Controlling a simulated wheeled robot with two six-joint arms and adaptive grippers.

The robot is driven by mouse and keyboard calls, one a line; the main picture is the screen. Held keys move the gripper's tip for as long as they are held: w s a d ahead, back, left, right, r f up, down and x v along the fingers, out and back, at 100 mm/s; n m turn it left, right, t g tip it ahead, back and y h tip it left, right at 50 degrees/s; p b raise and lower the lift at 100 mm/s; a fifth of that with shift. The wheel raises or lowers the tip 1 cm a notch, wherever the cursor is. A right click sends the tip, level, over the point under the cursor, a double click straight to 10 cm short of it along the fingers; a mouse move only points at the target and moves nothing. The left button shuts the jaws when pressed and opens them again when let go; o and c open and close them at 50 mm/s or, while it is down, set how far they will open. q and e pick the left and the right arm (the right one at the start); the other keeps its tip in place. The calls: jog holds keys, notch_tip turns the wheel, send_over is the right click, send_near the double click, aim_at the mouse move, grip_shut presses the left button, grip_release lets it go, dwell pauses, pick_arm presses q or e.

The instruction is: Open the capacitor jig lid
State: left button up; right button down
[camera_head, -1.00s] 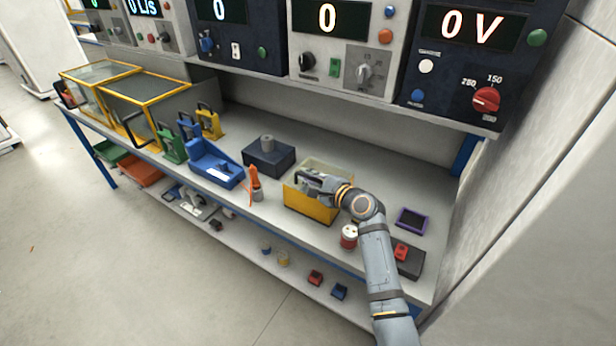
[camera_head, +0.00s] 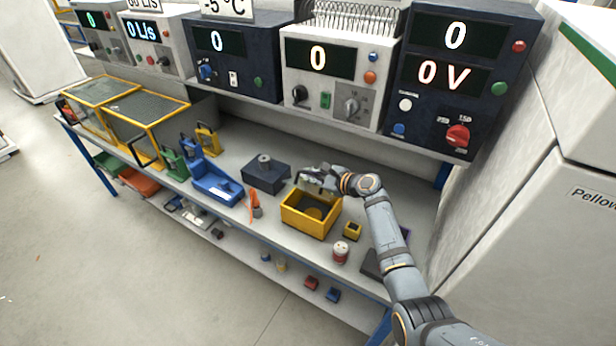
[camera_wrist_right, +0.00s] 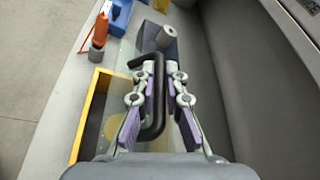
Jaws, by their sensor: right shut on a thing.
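The capacitor jig is a yellow open-topped box (camera_head: 311,228) on the bench in the head view, with its inside and a round yellowish shape on its floor visible. Its yellow wall also shows at the left of the right wrist view (camera_wrist_right: 88,118). My right gripper (camera_head: 318,180) is above the box's back edge. In the wrist view its fingers (camera_wrist_right: 160,78) are shut on a black bent handle (camera_wrist_right: 151,130). A see-through lid seems to be by the handle, raised to the back; its exact angle is hard to tell. My left gripper is not in view.
A dark block with a grey cylinder (camera_head: 264,160) stands left of the jig, near a blue fixture (camera_head: 218,188) and an orange tool (camera_head: 253,206). A small yellow box (camera_head: 352,231) and a red-white can (camera_head: 340,252) stand to the right. An instrument shelf (camera_head: 330,120) overhangs the back.

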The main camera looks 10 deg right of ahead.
jog(key=shift+w+d+r, duration=0.2)
jog(key=shift+w+r, duration=0.05)
dwell(0.3)
jog(key=c, duration=1.4)
grip_release()
jog(key=v, duration=1.2)
jog(key=shift+f, duration=0.1)
jog(key=shift+c, duration=0.4)
